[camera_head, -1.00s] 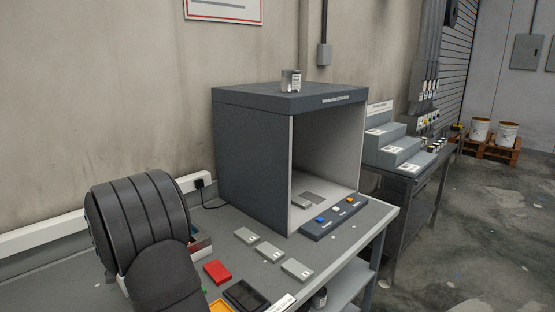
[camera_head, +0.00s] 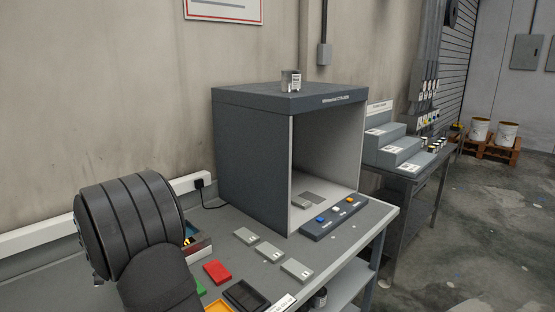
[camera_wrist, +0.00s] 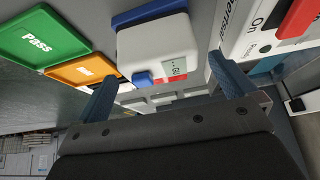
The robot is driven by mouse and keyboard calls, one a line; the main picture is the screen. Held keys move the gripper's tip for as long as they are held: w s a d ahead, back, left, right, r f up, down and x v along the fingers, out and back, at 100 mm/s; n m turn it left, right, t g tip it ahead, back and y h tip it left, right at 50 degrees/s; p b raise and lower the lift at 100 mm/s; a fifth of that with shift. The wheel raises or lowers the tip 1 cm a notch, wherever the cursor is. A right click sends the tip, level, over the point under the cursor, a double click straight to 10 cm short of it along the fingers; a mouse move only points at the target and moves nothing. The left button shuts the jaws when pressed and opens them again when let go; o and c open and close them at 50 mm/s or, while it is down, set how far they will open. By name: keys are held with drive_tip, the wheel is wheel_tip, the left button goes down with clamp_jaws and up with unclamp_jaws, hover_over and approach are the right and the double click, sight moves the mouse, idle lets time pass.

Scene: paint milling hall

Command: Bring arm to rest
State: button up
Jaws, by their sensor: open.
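My gripper (camera_wrist: 162,70) shows in the wrist view, its two blue-grey fingers spread apart with nothing held between them. A white device with a blue button (camera_wrist: 160,48) lies beyond the gap between the fingers. I cannot tell how far it is from the fingertips. In the head view my dark arm (camera_head: 135,225) is at the lower left over the bench, and the gripper itself is hidden there.
A green "Pass" tray (camera_wrist: 40,38) and an orange tray (camera_wrist: 82,70) lie on the left. A white box marked "On" (camera_wrist: 255,32) is close on the right. A grey light booth (camera_head: 250,150) stands on the bench (camera_head: 345,248), with a red block (camera_head: 217,271) and several grey blocks before it.

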drive_tip(key=v, duration=0.7)
drive_tip(key=x, duration=1.1)
drive_tip(key=shift+d+f, duration=0.2)
drive_tip(key=shift+f, duration=0.05)
drive_tip(key=shift+w+r, duration=0.2)
drive_tip(key=shift+r, duration=0.05)
wheel_tip(320, 180, up, 3)
drive_tip(key=shift+r, duration=0.2)
drive_tip(key=d+r, duration=0.7)
drive_tip(key=d, duration=0.5)
drive_tip(key=s+d, duration=0.3)
drive_tip(key=d, duration=1.8)
drive_tip(key=w+a+f, duration=0.2)
drive_tip(key=a+f, duration=0.3)
drive_tip(key=a, duration=0.2)
drive_tip(key=shift+w+f, duration=0.25)
drive_tip(key=shift+w, duration=0.1)
